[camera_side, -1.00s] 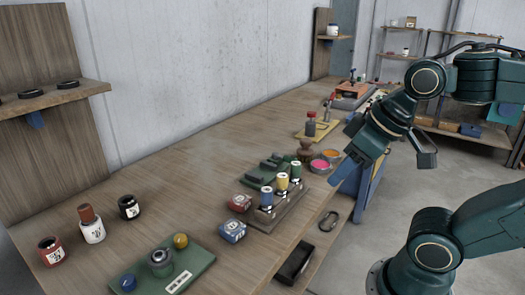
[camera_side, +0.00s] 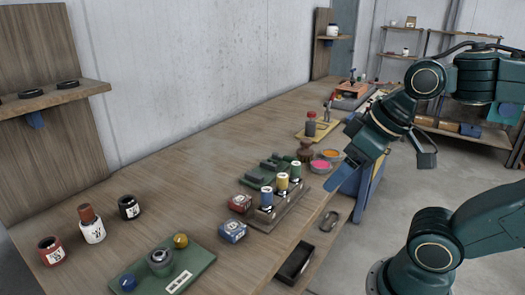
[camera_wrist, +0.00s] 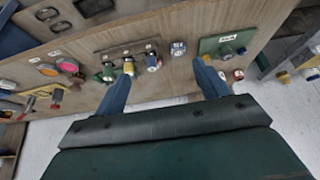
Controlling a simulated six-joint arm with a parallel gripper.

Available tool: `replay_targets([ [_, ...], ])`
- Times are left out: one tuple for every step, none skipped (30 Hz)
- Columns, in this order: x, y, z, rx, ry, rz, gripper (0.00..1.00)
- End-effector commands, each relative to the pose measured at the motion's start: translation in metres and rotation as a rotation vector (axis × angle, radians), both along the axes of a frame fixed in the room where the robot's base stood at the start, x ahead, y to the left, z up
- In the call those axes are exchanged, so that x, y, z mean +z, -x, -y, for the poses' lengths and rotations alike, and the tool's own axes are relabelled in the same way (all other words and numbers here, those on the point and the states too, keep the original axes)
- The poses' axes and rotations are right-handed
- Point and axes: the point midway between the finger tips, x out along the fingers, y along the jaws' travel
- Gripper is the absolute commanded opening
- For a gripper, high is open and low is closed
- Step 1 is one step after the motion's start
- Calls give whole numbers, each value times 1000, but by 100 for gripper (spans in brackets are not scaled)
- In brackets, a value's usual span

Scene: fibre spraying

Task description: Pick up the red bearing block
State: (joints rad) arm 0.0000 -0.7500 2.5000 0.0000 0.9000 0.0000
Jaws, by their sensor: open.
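The red bearing block (camera_side: 240,203), a small box with a pale label, sits on the wooden bench in the side view. It is beside the spool rack and just behind a blue block (camera_side: 232,232). I cannot make out the red block surely in the wrist view; the blue block (camera_wrist: 178,48) shows there. My gripper (camera_side: 340,176) is well to the right of the red block, raised near the bench's front edge. In the wrist view its two blue fingers (camera_wrist: 162,75) stand wide apart with nothing between them.
A rack (camera_side: 285,207) with blue, yellow and green spools stands right of the red block. Pink (camera_side: 320,165) and orange (camera_side: 331,154) pots are near my fingers. A green plate (camera_side: 155,272) with knobs lies at the front. Bare bench lies towards the wall.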

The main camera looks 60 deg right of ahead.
Motion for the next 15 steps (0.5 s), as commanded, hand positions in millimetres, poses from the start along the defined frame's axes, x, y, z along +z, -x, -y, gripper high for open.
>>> replay_targets([
  [0,0,0,0,0,0,73],
  [0,0,0,0,0,0,73],
  [0,0,0,0,0,0,73],
  [0,0,0,0,0,0,73],
  [0,0,0,0,0,0,73],
  [0,0,0,0,0,0,73],
  [0,0,0,1,0,0,73],
  [1,-1,0,3,1,-1,73],
  [1,-2,0,7,2,-2,73],
  [2,-3,-1,12,3,-4,73],
  [3,-4,-1,17,4,-6,73],
  [4,-6,-1,27,7,-10,73],
  [5,-8,-2,36,9,-14,73],
  [6,-11,-3,49,13,-18,73],
  [8,-15,-4,67,17,-25,73],
])
